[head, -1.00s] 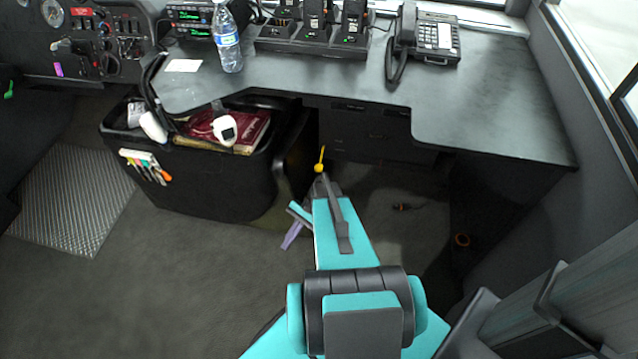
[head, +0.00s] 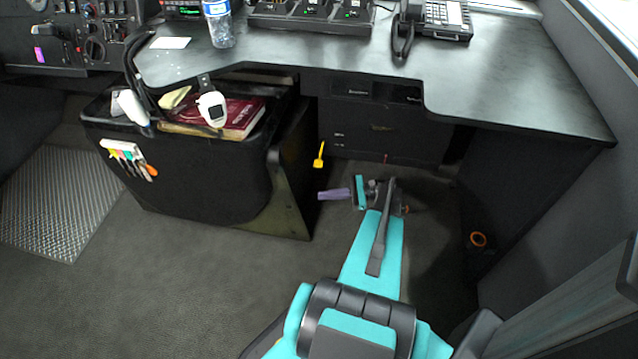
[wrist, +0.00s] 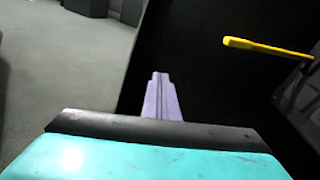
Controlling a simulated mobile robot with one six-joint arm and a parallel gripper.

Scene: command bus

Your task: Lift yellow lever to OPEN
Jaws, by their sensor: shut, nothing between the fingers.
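The yellow lever (head: 319,155) shows in the head view in the dark recess under the desk, right of the black bin. It also shows in the wrist view (wrist: 268,47) at the upper right, lying nearly level with its rounded end to the left. My gripper (head: 322,195) is below the lever in the head view, its purple fingers pointing left. In the wrist view the purple fingers (wrist: 160,80) are together and empty, left of and below the lever, apart from it. The lever's mount is only partly visible.
A black bin (head: 190,170) with a red book and pens stands left of the lever. The desk (head: 510,100) overhangs the recess, carrying a phone (head: 440,18) and a bottle (head: 219,22). An orange ring (head: 478,240) is at right. Floor (head: 180,290) is clear at front left.

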